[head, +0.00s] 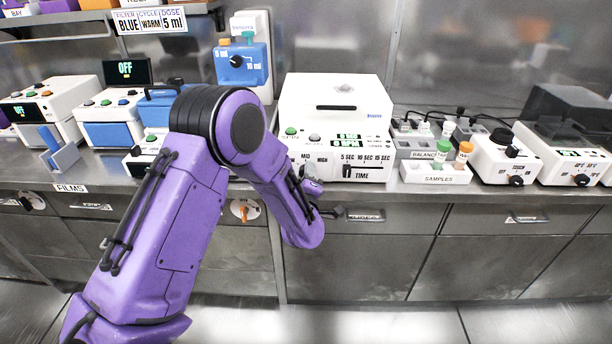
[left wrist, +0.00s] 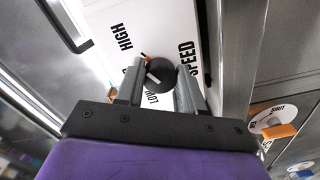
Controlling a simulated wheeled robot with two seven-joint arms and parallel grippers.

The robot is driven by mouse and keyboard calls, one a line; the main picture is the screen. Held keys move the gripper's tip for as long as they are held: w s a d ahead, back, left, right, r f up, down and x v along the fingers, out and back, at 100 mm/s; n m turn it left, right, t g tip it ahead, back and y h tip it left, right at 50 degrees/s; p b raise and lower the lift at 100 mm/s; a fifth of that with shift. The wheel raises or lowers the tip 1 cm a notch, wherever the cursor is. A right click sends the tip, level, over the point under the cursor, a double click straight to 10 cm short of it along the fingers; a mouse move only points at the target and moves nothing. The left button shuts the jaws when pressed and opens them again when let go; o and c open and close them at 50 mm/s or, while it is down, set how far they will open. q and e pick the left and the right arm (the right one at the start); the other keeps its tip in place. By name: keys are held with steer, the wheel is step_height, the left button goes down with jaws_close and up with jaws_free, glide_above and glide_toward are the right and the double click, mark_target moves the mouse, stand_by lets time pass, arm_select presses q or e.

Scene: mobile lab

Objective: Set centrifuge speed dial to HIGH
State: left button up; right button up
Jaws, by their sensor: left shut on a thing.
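The centrifuge (head: 335,96) is the white box with a lit green display, standing on the bench in the head view. Its MID and HIGH labels show beside my left arm, which hides the speed dial there. In the left wrist view the dark round dial (left wrist: 160,76) sits between the fingertips of my left gripper (left wrist: 159,82), which is shut on it. HIGH is printed at the upper left of the dial, LOW below it and SPEED to its right. A white line and a small orange mark show at its left side; its exact setting is unclear. My right gripper is out of view.
A white SAMPLES rack (head: 436,173) with capped vials stands right of the centrifuge. A time slider (head: 350,168) is on the centrifuge front. Left are a blue dispenser (head: 240,65) and other white devices. Drawers with handles line the bench front.

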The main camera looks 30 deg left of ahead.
arm_select(q)
steer(key=o, duration=1)
steer(key=shift+o, duration=0.2)
steer(key=shift+d, duration=0.1)
steer(key=b+v, duration=0.1)
steer(key=v, duration=0.9)
steer(key=shift+s, duration=0.25)
